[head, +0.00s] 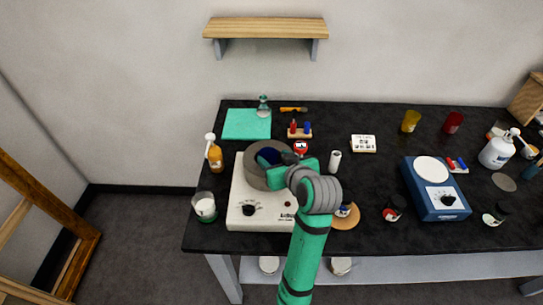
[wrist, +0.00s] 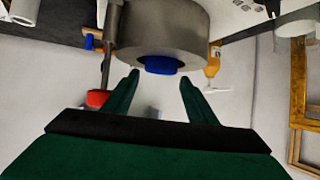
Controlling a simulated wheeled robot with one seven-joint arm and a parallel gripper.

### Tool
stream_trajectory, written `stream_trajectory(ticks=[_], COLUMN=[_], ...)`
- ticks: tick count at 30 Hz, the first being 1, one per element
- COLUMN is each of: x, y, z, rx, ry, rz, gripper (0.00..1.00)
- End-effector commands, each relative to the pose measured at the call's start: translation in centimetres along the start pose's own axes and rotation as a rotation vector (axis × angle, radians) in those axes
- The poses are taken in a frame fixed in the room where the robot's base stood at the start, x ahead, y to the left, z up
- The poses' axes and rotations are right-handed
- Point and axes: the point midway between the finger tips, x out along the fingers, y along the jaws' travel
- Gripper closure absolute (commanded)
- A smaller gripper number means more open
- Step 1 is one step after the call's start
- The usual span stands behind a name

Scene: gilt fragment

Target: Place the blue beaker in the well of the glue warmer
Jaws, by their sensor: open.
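The glue warmer (head: 243,215) is a white box with a black knob and a grey round well on top, standing left of centre on the black bench. The blue beaker (head: 268,156) shows inside the well's ring in the head view. In the wrist view, which looks upside down, the beaker (wrist: 160,66) stands out slightly past the rim of the grey well (wrist: 165,28). My gripper (head: 278,168) is at the well's right side. In the wrist view its fingers (wrist: 159,78) are apart, one on either side of the beaker, with nothing visibly held. The beaker's lower part is hidden in the well.
A red-topped item (head: 301,147) is close behind my gripper. A white cylinder (head: 335,161) stands to its right, an amber bottle (head: 215,157) and a glass (head: 204,207) left of the warmer. A blue device (head: 436,192) stands farther right. The bench between is partly clear.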

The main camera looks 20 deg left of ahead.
Motion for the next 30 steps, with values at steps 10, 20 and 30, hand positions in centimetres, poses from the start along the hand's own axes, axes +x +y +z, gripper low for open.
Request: stream_trajectory(ticks=[10,20,30], x=[-6.6,-8.4,-8.4], y=[0.1,0.0,0.0], z=[0.0,0.0,0.0], rx=[0.000,-0.001,-0.001], ry=[0.001,0.000,0.000], rz=[0.004,0.001,0.000], gripper=[0.48,0.48,0.48])
